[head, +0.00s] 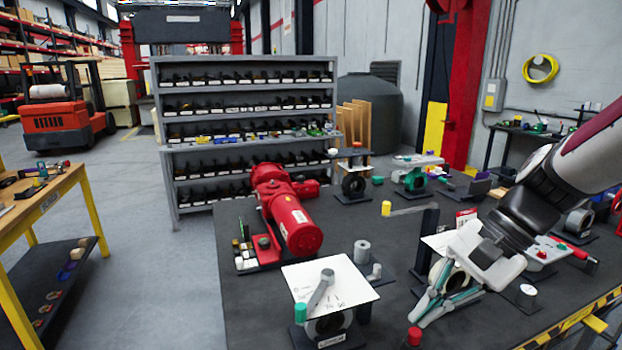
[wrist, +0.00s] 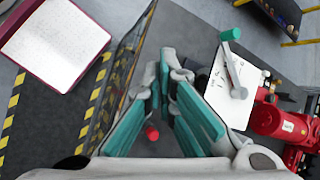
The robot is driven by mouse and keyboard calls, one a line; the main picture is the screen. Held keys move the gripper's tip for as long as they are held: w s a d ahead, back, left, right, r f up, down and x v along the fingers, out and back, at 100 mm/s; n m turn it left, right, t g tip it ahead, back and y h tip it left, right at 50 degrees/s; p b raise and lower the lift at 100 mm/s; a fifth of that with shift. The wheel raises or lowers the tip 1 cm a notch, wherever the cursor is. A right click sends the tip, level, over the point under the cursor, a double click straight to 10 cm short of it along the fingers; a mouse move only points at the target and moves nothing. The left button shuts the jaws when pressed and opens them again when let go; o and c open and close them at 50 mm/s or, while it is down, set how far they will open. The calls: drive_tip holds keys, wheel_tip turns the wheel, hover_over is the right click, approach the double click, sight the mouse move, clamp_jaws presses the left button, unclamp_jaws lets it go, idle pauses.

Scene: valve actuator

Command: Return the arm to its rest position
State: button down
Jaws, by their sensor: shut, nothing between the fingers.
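My arm (head: 585,150) reaches in from the right of the head view, with its wrist bent down over the dark bench. My gripper (head: 419,313) points down and left over the front of the bench. Its teal-padded fingers (wrist: 165,78) are shut with nothing between them. A red knob (head: 414,337) is close to the fingertips; it also shows between the finger bases in the wrist view (wrist: 151,132). To their left stands a white plate (head: 345,277) with a grey lever (head: 322,290) ending in a teal handle (head: 300,312). The gripper is apart from that lever.
A red actuator (head: 290,215) stands on the bench's left part. Several small valve stations stand along the back and right, including a green one (head: 415,180). A yellow-black striped edge (head: 570,322) bounds the front right.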

drive_tip(key=s+d+r+n+t+h, duration=0.2)
drive_tip(key=s+r+n+t+h, duration=0.3)
drive_tip(key=s+n, duration=0.4)
drive_tip(key=shift+s+d+r+t+h, duration=0.15)
drive_tip(key=shift+s+r+t+h, duration=0.3)
drive_tip(key=shift+h, duration=0.55)
